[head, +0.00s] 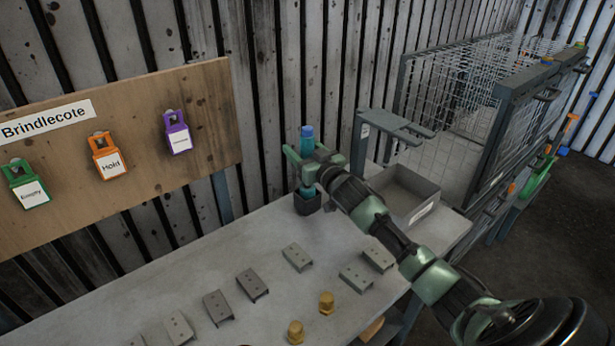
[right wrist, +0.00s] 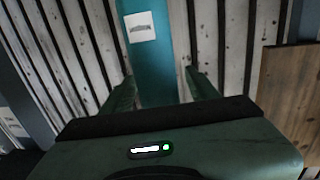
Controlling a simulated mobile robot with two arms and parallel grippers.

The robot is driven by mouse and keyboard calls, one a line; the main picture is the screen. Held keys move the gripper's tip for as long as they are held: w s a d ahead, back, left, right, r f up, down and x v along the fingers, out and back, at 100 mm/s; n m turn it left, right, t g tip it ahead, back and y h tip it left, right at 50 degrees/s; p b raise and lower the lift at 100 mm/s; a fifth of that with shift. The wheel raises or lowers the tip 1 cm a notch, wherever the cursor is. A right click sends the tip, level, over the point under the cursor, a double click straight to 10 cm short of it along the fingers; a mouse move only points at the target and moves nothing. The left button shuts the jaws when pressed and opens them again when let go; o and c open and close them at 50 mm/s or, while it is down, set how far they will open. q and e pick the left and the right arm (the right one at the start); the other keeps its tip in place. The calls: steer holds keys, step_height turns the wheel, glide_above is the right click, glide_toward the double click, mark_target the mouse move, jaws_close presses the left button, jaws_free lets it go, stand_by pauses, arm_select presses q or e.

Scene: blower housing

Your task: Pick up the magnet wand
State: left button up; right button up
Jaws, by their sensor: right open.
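The magnet wand appears to be the teal upright rod (head: 307,138), standing in a small black holder (head: 308,203) at the back of the workbench. In the right wrist view the teal rod (right wrist: 146,65) carries a white label and stands between the fingers. My right gripper (head: 305,160) is open, with one finger on each side of the rod, and it hides part of it. The right gripper's fingers (right wrist: 162,90) show gaps beside the rod, though contact is hard to judge. My left gripper is not in view.
A grey bin (head: 425,215) stands right of the holder, partly behind my right arm. Metal brackets (head: 252,285) and brass fittings (head: 326,303) lie on the workbench (head: 200,262). A wooden board (head: 75,160) with coloured tags is at left, a wire cage (head: 455,100) at right.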

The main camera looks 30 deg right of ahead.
jaws_close()
stand_by(1.3)
